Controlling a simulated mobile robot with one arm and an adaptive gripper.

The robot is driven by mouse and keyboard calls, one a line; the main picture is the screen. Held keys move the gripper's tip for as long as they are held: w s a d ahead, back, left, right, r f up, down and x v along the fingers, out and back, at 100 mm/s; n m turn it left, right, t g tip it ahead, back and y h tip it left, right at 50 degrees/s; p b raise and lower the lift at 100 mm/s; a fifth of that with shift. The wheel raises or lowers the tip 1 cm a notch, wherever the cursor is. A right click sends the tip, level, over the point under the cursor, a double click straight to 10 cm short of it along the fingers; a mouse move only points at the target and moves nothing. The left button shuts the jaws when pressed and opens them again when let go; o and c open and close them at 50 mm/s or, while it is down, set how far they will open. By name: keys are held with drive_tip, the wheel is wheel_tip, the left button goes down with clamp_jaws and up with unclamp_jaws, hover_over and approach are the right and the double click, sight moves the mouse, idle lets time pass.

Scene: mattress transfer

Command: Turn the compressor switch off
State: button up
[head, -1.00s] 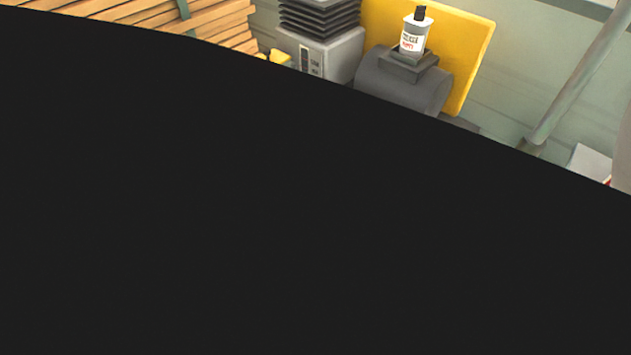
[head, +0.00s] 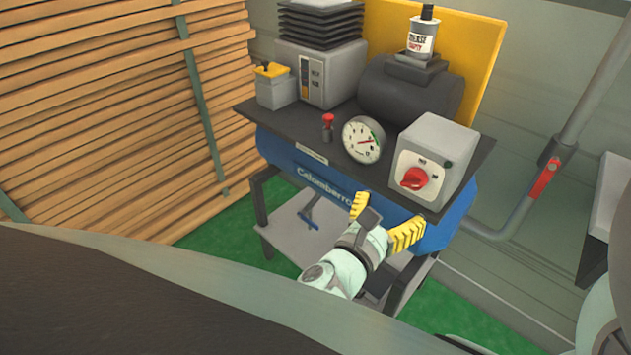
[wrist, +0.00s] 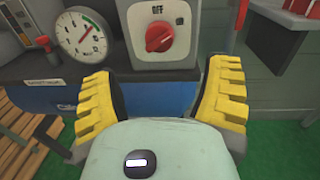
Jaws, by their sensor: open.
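The compressor (head: 370,190) is a blue tank with a dark top plate, seen in the head view. A grey switch box (head: 447,150) stands on its right end, with a red rotary knob (head: 414,179) on a white plate. In the wrist view the red knob (wrist: 160,36) is at upper middle, below an "OFF" label; its exact setting is hard to tell. My gripper (head: 385,218) has yellow ribbed fingers spread open and empty. It is in front of the tank, below the knob and apart from it. In the wrist view the gripper's fingers (wrist: 160,92) lie either side below the box.
A round pressure gauge (head: 363,140) and small red valve (head: 328,123) stand left of the box. A dark motor (head: 405,92) is behind. Stacked wood planks (head: 100,110) fill the left. A pipe with a red handle (head: 541,180) runs on the right.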

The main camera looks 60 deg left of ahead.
sight(411, 184)
drive_tip(key=x, duration=0.9)
drive_tip(key=shift+w, duration=0.3)
drive_tip(key=shift+a, duration=0.1)
drive_tip(key=c, duration=1.2)
drive_tip(key=shift+n, duration=0.3)
drive_tip(key=n+p, duration=0.1)
drive_tip(key=n, duration=0.4)
drive_tip(key=n+h+p, duration=0.1)
drive_tip(key=n, duration=0.4)
drive_tip(key=shift+r+n+p, duration=0.1)
drive_tip(key=shift+n+p, duration=0.25)
drive_tip(key=shift+n, duration=0.05)
